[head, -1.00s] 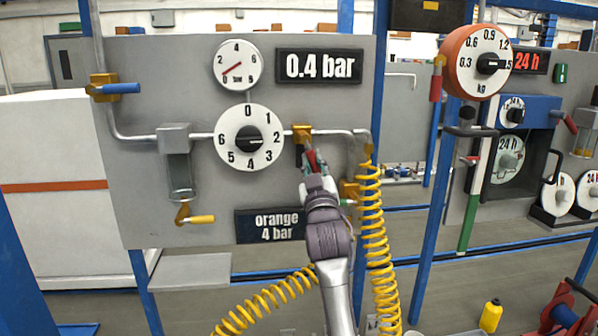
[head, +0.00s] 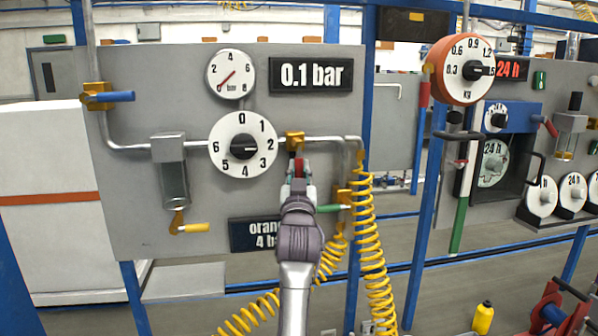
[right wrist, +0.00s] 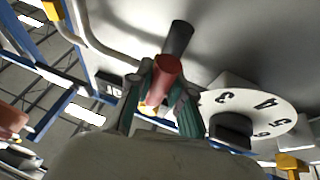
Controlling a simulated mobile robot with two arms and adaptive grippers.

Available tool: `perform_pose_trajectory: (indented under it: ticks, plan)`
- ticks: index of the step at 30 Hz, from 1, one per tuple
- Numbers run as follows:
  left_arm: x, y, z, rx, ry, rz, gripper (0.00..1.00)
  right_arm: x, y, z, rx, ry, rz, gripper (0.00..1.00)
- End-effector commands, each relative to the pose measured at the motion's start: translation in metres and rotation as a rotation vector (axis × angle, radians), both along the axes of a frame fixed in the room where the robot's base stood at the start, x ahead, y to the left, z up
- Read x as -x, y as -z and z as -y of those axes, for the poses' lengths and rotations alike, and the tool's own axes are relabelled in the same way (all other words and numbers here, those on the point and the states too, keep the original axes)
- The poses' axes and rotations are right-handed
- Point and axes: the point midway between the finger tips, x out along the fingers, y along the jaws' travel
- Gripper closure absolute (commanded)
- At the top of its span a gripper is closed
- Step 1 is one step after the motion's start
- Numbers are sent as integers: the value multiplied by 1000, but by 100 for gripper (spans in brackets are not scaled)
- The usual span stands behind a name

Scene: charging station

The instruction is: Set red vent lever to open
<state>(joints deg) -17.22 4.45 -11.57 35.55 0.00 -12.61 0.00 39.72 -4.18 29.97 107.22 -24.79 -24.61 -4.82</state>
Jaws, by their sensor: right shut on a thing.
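The red vent lever (head: 299,165) hangs below a brass valve body (head: 294,140) on the pipe, right of the big white numbered dial (head: 243,146). It points nearly straight down. My right gripper (head: 299,186) reaches up from below and is shut on the lever. In the right wrist view the red lever end (right wrist: 162,75) sits between the two fingers, with a dark part behind it. The digital display (head: 311,75) reads 0.1 bar, and the needle of the small round gauge (head: 232,75) is low. My left gripper is not in view.
A blue-handled valve (head: 119,96) is at upper left, and a yellow-handled one (head: 194,228) at lower left. A green handle (head: 332,209) sits close to the right of my right gripper. A yellow coiled hose (head: 369,240) hangs farther right. A sign (head: 256,234) is partly hidden by my arm.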

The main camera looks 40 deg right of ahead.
Motion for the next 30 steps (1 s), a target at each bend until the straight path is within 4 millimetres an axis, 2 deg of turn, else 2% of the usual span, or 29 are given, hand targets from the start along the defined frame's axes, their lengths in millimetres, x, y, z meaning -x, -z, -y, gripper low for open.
perform_pose_trajectory:
  ticks: [5, 6, 10, 20, 30]
  plan:
    - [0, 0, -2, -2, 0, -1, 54, -1, 1, 0, -4, -3, 0, 100]
    - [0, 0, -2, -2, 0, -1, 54, -1, 1, -1, -4, -3, 0, 74]
    - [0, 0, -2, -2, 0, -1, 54, -1, 1, 0, -3, -3, -1, 54]
    - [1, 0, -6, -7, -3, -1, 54, 2, 2, -2, -1, -2, -1, 54]
    - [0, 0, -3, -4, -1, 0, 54, 36, 22, -35, -3, -3, -2, 54]
